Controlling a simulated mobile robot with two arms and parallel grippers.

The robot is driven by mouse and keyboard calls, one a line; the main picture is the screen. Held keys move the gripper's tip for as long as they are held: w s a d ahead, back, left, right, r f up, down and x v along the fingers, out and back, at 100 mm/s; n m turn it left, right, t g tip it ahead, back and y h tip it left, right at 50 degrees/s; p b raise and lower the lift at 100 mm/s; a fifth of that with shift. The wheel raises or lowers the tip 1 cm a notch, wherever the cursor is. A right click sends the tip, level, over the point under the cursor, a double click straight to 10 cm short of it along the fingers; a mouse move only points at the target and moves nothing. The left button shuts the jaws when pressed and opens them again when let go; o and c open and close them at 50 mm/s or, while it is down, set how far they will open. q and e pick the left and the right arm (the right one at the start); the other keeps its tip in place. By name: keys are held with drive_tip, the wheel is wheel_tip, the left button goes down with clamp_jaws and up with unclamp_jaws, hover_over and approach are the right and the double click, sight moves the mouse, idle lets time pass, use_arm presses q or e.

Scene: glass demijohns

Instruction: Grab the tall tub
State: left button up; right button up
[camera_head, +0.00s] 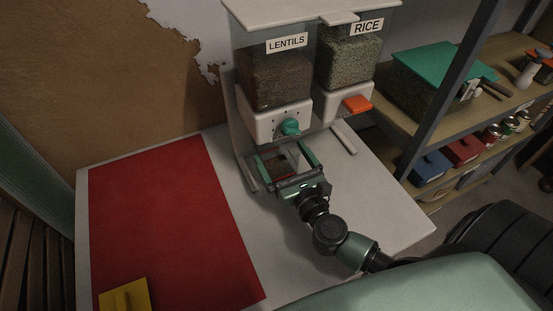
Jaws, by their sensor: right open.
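My right gripper (286,168) is open under the lentils spout of the dispenser (275,121), its two green fingers spread wide. A small see-through tub (275,163) with something brown in it seems to stand between the fingers. The gripper hides part of it, so I cannot tell its height or whether the fingers touch it. A large clear tub with a green lid (431,88) stands on the shelf at the right, away from the gripper. My left gripper is out of view.
A red mat (165,215) covers the left of the white table (390,195). A yellow block (125,296) lies at its front edge. The rice hopper (350,60) has an orange lever. Red and blue boxes and several cans stand on the lower shelf.

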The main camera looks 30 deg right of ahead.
sight(276, 147)
drive_tip(key=w, duration=0.3)
drive_tip(key=shift+w+d, duration=0.1)
drive_tip(key=shift+w, duration=0.1)
drive_tip(key=shift+s, duration=0.1)
drive_tip(key=c, duration=1.7)
drive_tip(key=shift+c, duration=0.2)
drive_tip(key=shift+r+p, duration=0.15)
drive_tip(key=shift+p, duration=0.15)
